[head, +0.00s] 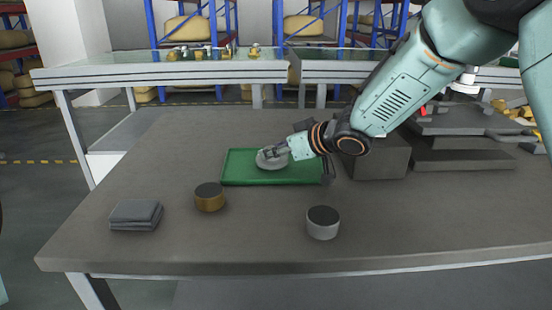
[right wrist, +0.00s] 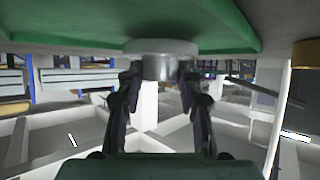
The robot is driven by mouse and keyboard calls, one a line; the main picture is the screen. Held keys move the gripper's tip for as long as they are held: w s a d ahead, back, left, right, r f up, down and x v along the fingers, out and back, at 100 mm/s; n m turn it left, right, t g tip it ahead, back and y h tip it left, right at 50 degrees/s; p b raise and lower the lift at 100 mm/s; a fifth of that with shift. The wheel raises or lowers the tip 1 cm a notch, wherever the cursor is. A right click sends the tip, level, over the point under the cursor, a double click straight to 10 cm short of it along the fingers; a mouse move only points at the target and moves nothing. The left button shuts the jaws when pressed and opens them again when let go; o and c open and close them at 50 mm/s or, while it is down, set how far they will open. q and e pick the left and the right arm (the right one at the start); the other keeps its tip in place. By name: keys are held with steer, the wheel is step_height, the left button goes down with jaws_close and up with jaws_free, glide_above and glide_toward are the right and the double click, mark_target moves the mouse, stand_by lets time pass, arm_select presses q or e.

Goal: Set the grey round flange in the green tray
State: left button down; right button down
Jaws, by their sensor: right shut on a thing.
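My right gripper (head: 279,151) is shut on the flange, reaching in from the right over the tray. Its two dark fingers also show in the right wrist view (right wrist: 160,75). My left gripper is not in view.
A brass cylinder (head: 209,198) stands left of the tray, and a grey cylinder (head: 323,225) stands in front. Stacked grey plates (head: 136,214) lie at the left. A dark grey block (head: 378,160) is right of the tray. The tabletop (head: 250,240) between them is clear.

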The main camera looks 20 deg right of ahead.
steer(key=shift+d+f, duration=0.2)
steer(key=shift+f, duration=0.2)
steer(key=shift+w+d, duration=0.1)
steer(key=shift+d, duration=0.05)
steer(key=shift+a, duration=0.25)
steer(key=c, duration=0.9)
jaws_free()
steer(key=shift+d+f, duration=0.15)
steer(key=shift+o, duration=0.2)
steer(key=shift+d+r, duration=0.1)
steer(key=shift+r, duration=0.25)
steer(key=p+v, duration=0.3)
steer(key=v, duration=0.7)
steer(key=shift+s+d+r, duration=0.1)
steer(key=shift+s+r, duration=0.05)
steer(key=shift+s, duration=0.3)
steer(key=shift+s+d+r, duration=0.15)
steer(key=shift+s, duration=0.3)
